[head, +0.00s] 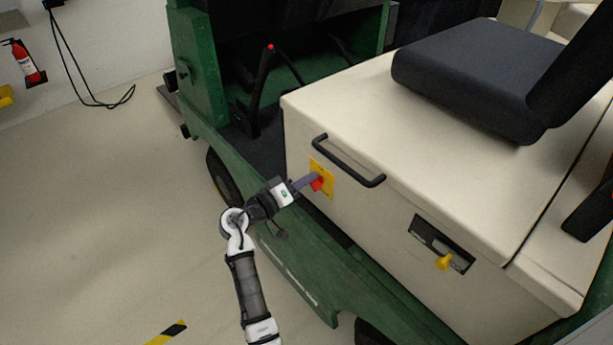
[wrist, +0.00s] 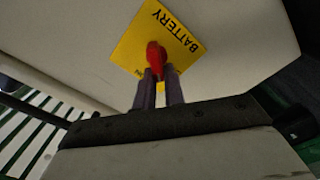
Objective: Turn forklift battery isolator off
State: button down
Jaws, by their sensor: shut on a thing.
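The battery isolator is a red knob (head: 317,184) on a yellow plate (head: 327,173), set in the cream side panel of the forklift, below a black handle. In the wrist view the red knob (wrist: 156,57) stands in front of the yellow plate (wrist: 134,42), which reads "BATTERY". My gripper (head: 313,182) reaches the knob from the left. In the wrist view its two fingers (wrist: 159,77) are on either side of the knob's near end and shut on it. The plate's smaller lettering is partly hidden by the fingers and knob.
The black handle (head: 348,160) juts out just above the plate. A yellow knob (head: 445,262) sits in a dark recess to the right. The green forklift step (head: 330,265) runs below my gripper. Open floor (head: 110,230) lies to the left.

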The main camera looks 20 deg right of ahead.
jog(key=shift+w+a+f+n+p, duration=0.1)
jog(key=shift+f+n+p, duration=0.1)
jog(key=shift+n+p, duration=0.8)
jog(key=shift+d+f+n+p, duration=0.15)
jog(key=shift+n+p, duration=0.25)
jog(key=shift+n, duration=1.05)
jog(key=shift+w+a+f+n+p, duration=0.1)
jog(key=shift+a+f+n+p, duration=0.1)
jog(key=shift+n+p, duration=0.8)
jog(key=shift+n, duration=0.35)
jog(key=shift+b, duration=0.3)
jog(key=c, duration=1.5)
grip_release()
jog(key=b+v, duration=0.3)
jog(key=v, duration=1)
jog(key=shift+s+a, duration=0.2)
jog(key=shift+a, duration=0.15)
